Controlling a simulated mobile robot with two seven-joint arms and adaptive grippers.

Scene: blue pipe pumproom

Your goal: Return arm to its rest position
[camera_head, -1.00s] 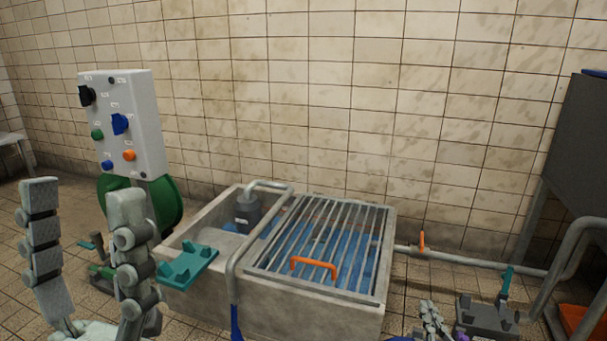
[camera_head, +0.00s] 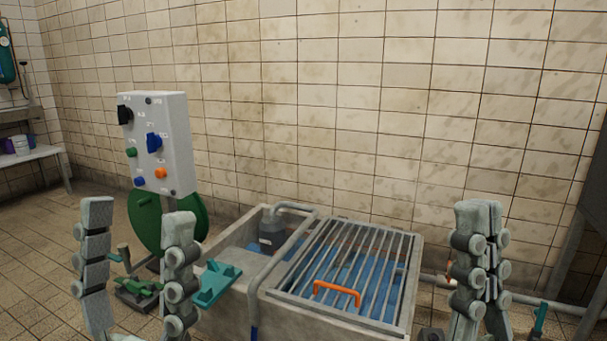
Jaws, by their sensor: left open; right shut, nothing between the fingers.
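My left gripper (camera_head: 138,238) is at the lower left, its two grey fingers upright and spread wide apart, with nothing between them. It is in front of the control box and the green disc. My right gripper (camera_head: 479,228) is at the lower right, its fingers upright and close together, holding nothing. It stands just right of the grated basin in the picture. The lower parts of both arms are out of the frame.
A concrete basin (camera_head: 293,315) with a metal grate (camera_head: 345,262) and orange handle (camera_head: 337,292) stands between the grippers. A grey control box (camera_head: 158,143) with knobs stands behind my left gripper. A teal bracket (camera_head: 216,284) sits at the basin's left. A bench (camera_head: 28,157) is far left.

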